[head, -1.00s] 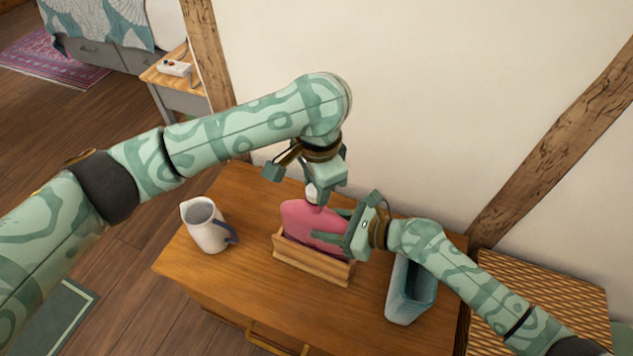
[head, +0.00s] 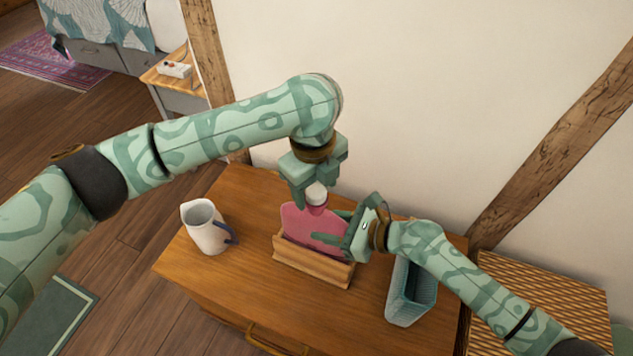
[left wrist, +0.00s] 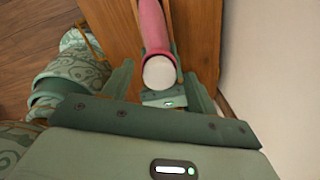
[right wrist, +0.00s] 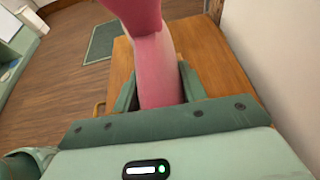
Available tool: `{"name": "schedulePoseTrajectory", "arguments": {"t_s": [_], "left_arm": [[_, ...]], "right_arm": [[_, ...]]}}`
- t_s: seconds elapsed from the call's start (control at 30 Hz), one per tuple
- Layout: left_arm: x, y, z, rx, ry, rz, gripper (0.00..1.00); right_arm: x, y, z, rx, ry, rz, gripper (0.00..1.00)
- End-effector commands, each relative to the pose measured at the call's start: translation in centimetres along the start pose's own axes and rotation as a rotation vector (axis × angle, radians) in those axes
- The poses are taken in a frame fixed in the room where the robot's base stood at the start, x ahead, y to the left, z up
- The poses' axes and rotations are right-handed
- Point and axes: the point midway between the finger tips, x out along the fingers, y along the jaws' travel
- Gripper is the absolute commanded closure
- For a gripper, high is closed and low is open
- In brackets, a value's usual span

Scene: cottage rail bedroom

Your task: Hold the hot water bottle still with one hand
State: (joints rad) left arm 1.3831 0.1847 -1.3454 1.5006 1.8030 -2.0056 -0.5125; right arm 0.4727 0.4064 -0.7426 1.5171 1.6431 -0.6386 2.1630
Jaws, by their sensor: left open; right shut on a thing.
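The pink hot water bottle (head: 300,222) stands upright in a wooden holder (head: 312,266) on the dresser, with a white cap (head: 316,193) at its top. My right gripper (head: 340,233) is shut on the bottle's body from the right; the right wrist view shows the pink body (right wrist: 160,75) between its fingers. My left gripper (head: 313,190) is open above the holder, its fingers on either side of the cap. In the left wrist view the cap (left wrist: 159,72) lies between the open fingers (left wrist: 158,88), and the pink neck runs away behind it.
A white pitcher (head: 203,228) with a blue handle stands left of the holder. A teal basket (head: 408,300) stands to the right, close to my right arm. The wooden dresser top (head: 245,235) is clear between pitcher and holder. A wall (head: 430,110) rises behind.

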Motion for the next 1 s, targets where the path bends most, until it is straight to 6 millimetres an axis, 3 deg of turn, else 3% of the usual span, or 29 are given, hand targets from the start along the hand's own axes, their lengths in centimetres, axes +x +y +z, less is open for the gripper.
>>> {"name": "schedulePoseTrajectory", "arguments": {"t_s": [0.17,0.63,0.8,1.0], "left_arm": [[-1.2,-0.1,0.1,0.0,-0.002,-0.002,0.42],[-10.3,-0.1,0.1,0.0,-0.003,-0.002,0.42],[-11.7,-0.1,0.1,-0.001,-0.001,0.0,0.42],[-12.0,0.0,0.1,-0.001,0.0,0.0,0.42]], "right_arm": [[0.0,0.0,0.0,0.0,0.0,0.0,1.0],[0.0,0.0,0.0,0.001,0.0,0.0,1.0],[0.0,0.0,0.0,0.001,0.0,0.0,1.0],[0.0,0.0,0.0,0.001,0.0,0.0,1.0]]}}
